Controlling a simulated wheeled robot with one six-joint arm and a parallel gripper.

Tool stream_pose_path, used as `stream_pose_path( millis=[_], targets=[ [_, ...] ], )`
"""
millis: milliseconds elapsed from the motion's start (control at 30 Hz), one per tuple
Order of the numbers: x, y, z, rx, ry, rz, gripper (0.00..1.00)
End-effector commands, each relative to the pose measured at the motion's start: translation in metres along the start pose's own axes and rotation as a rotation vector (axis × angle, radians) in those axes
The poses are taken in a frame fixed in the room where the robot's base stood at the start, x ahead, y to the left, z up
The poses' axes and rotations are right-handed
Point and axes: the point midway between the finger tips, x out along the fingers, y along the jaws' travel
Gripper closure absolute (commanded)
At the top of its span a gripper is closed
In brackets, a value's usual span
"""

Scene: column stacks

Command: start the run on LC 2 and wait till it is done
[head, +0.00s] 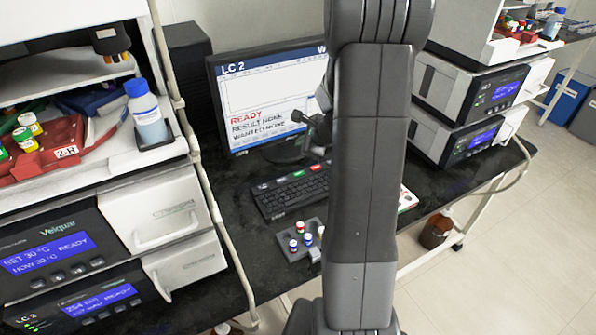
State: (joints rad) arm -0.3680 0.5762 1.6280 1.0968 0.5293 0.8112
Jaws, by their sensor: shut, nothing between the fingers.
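The monitor (262,85) on the black bench is headed LC 2. Its screen reads READY in red, then RESULT NONE and WANTED NONE, below an empty plot. My arm hides its right part. The keyboard (285,192) lies in front of it, with a few coloured keys, green and red among them, along its back edge. My gripper (299,117) is partly hidden behind my arm, in front of the screen's lower right; it is shut and empty. The left instrument stack has a display (48,252) reading SET 30 °C, NOW 30 °C, READY.
A small dark rack (290,252) with several capped vials sits in front of the keyboard. A blue-capped bottle (147,112) and a red tray (50,160) marked 2-R top the left stack. Another instrument stack (465,90) stands right.

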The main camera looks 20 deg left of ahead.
Motion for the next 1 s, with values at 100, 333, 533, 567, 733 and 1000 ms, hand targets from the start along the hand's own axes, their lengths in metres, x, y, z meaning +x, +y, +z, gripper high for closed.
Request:
stream_pose_path(
  millis=[100, 333, 533, 567, 733, 1000],
  targets=[
    [0.000, 0.000, 0.000, 0.000, 0.000, 0.000, 1.00],
    [0.005, 0.003, -0.003, 0.000, 0.000, 0.000, 1.00],
    [0.018, 0.013, -0.013, 0.001, 0.000, 0.000, 1.00],
    [0.021, 0.015, -0.015, 0.001, 0.000, 0.000, 1.00],
    [0.037, 0.027, -0.027, 0.002, 0.000, 0.001, 1.00],
    [0.059, 0.043, -0.043, 0.000, 0.000, 0.001, 1.00]
  ],
)
